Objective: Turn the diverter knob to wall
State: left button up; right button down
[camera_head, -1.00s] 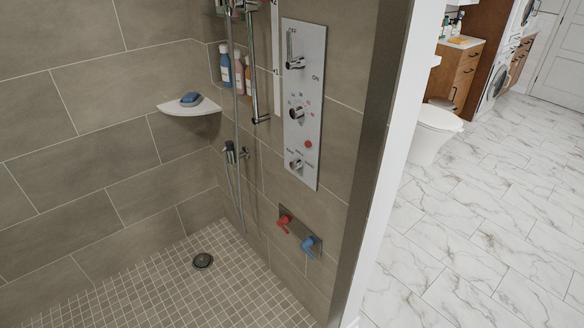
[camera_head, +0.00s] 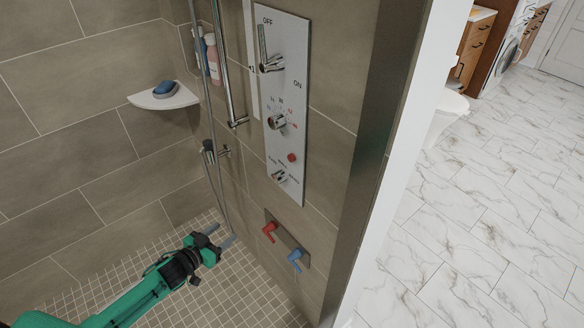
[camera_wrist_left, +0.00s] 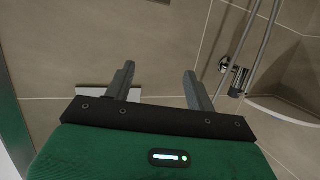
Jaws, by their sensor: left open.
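A silver control panel (camera_head: 284,110) is on the tiled shower wall. It carries a long lever (camera_head: 268,50) marked OFF and ON, a round middle knob (camera_head: 277,121) with small labels around it, and a lower knob (camera_head: 280,176) with small labels. The labels are too small to read, so I cannot tell which of these two is the diverter knob. My left gripper (camera_head: 221,236) is open and empty, below and left of the panel, apart from it. Its spread fingers show in the left wrist view (camera_wrist_left: 159,80), facing tiles. My right gripper is not in view.
A red lever (camera_head: 269,231) and a blue lever (camera_head: 295,259) stick out below the panel. A rail and hose (camera_head: 216,100) hang left of it. A corner shelf (camera_head: 165,97) holds a blue item. A wall edge (camera_head: 375,150) bounds the right side.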

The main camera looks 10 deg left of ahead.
pick_arm(q)
notch_tip(320, 180, up, 6)
jog(key=w+d+r+m+h, duration=0.1)
jog(key=d+h, duration=0.1)
jog(key=m+h, duration=0.2)
jog(key=h, duration=0.1)
send_near(275, 180)
jog(key=a+v, duration=0.1)
jog(key=v, duration=0.4)
jog(key=shift+h, duration=0.3)
jog(key=p+x, duration=0.3)
jog(key=x, duration=1)
jog(key=shift+w+d+f+p, duration=0.15)
jog(key=shift+w+d+p, duration=0.05)
jog(key=shift+d+p, duration=0.15)
jog(key=shift+w+d+f, duration=0.1)
jog(key=shift+w+d, duration=0.3)
jog(key=shift+w, duration=0.2)
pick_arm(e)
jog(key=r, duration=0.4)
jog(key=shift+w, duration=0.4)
pick_arm(q)
jog(key=shift+c, duration=0.3)
jog(key=c, duration=0.9)
